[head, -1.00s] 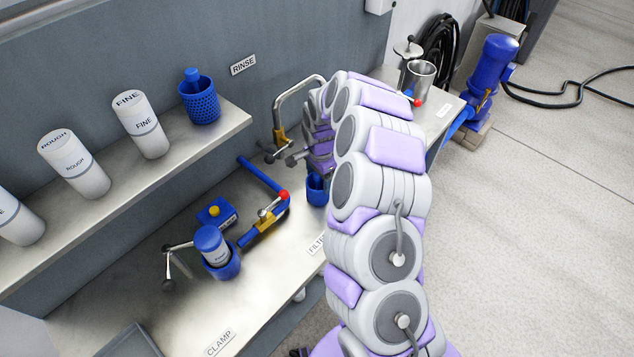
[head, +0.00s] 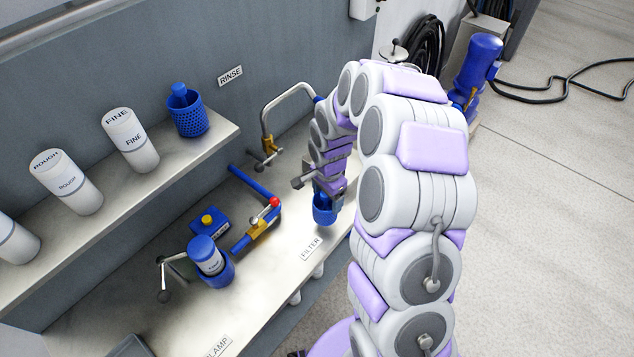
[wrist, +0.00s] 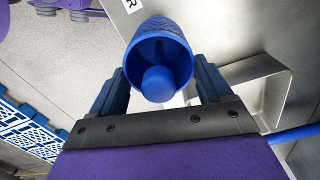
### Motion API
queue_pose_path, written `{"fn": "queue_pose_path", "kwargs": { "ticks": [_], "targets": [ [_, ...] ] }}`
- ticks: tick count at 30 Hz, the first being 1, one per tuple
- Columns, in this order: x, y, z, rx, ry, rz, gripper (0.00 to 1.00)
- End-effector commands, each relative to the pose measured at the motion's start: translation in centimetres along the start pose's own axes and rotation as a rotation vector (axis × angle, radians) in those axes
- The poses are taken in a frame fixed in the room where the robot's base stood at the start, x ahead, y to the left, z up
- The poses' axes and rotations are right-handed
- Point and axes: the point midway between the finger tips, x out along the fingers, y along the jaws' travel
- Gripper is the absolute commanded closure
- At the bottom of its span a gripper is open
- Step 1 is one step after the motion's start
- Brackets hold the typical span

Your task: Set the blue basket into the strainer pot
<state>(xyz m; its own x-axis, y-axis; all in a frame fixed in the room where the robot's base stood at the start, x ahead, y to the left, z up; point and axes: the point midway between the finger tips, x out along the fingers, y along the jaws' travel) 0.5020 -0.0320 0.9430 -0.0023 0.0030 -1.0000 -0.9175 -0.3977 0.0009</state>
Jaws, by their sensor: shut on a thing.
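The blue basket (head: 323,212) is in my gripper (head: 325,194), just off the front edge of the bench by the FILTER label. In the wrist view the blue basket (wrist: 146,33) sits between the two fingers of my gripper (wrist: 160,70), which are shut on it. Its open mouth faces the wrist camera and a rounded blue post stands inside. The strainer pot, a steel vessel at the far end of the bench, is hidden behind my arm now. A steel lid with a knob (head: 393,52) shows above my arm there.
A second blue basket (head: 188,117) stands on the upper shelf (head: 140,170) beside white FINE and ROUGH canisters. The tap (head: 268,125) stands close left of my arm. A blue clamp holder (head: 222,275) with a canister and a yellow-blue valve (head: 262,222) occupy the near bench.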

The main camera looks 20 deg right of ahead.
Motion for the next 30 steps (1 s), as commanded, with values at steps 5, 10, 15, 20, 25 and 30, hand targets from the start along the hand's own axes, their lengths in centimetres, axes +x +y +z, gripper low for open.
{"fn": "queue_pose_path", "kwargs": {
  "ticks": [5, 10, 15, 20, 25, 30],
  "targets": [
    [-0.5, 3.3, 0.3, 0.002, 0.001, 0.001, 0.76],
    [-0.6, 5.5, 0.6, 0.001, -0.001, 0.002, 0.76],
    [-0.7, 6.3, 0.6, 0.002, 0.002, -0.002, 0.76],
    [-0.8, 6.3, 0.6, -0.021, 0.002, -0.003, 0.76],
    [-2.1, 4.4, 0.5, -0.182, 0.009, -0.004, 0.76],
    [-4.6, 1.4, 0.5, -0.478, 0.015, -0.002, 0.76]
  ]
}}
